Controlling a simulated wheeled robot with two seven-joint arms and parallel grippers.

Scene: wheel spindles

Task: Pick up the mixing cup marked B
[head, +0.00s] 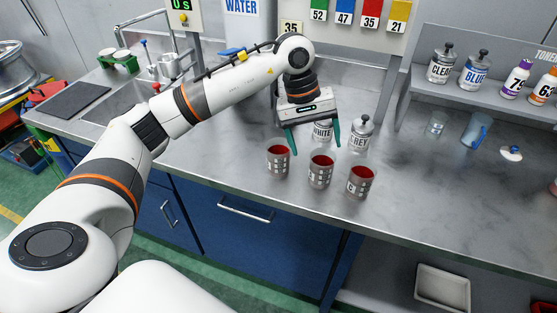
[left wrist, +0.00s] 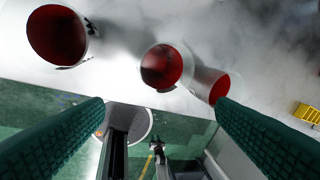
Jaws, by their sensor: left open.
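Three mixing cups with red insides and grey marked sides stand in a row near the front edge of the counter: a left cup (head: 277,160), a middle cup (head: 320,171) and a right cup (head: 361,182). Their letters are too small to read surely; the middle one, by its place, may be B. My left gripper (head: 316,148) is open and empty, fingers pointing down, above and just behind the middle cup. In the left wrist view the middle cup (left wrist: 167,66) lies beyond the gap between the open fingers, apart from them. My right gripper is not in view.
The counter right of the cups is mostly clear.

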